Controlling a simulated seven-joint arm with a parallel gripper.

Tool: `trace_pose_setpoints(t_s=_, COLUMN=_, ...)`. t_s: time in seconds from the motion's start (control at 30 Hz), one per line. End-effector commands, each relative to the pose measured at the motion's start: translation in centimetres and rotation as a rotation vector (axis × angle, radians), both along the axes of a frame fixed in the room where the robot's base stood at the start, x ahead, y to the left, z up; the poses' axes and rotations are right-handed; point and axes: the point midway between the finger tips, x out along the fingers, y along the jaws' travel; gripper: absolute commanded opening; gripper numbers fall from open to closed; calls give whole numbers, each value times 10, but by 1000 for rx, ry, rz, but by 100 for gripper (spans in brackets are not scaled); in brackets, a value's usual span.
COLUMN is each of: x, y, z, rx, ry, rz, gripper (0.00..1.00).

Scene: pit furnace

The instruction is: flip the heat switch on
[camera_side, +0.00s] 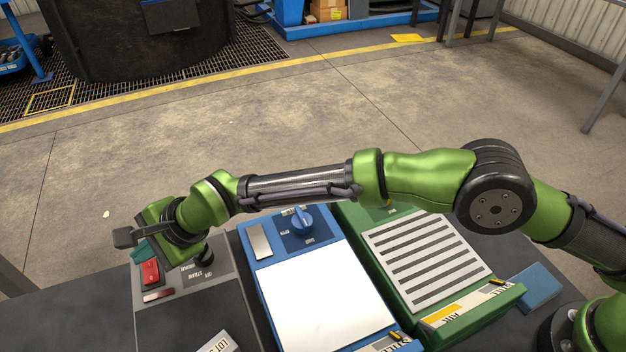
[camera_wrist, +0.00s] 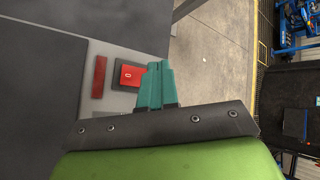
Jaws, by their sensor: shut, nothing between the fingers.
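A red switch (camera_side: 151,272) with a dark surround sits on the grey control box (camera_side: 190,318) at the left in the side view. In the wrist view the red switch (camera_wrist: 131,76) shows a white "0" mark; no heat label is readable. My gripper (camera_wrist: 158,66) has teal fingers, shut together and empty, just right of the switch in the wrist view. The fingers show partly in the side view, at the switch's far edge, mostly hidden by my wrist. Whether they touch the switch I cannot tell.
A black knob (camera_side: 205,254) stands right of the switch on the same box. A dull red strip (camera_side: 158,295) lies in front of the switch. A blue box (camera_side: 325,300) with a blue knob (camera_side: 302,218) and a green slatted box (camera_side: 432,262) stand to the right.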

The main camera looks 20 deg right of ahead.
Motion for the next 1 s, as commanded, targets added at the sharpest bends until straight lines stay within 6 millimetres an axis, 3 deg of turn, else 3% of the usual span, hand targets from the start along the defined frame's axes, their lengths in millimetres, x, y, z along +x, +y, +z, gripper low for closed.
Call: trace_pose_setpoints(t_s=1.0, x=1, y=0, z=-10, rx=0, ry=0, rz=0, gripper=0)
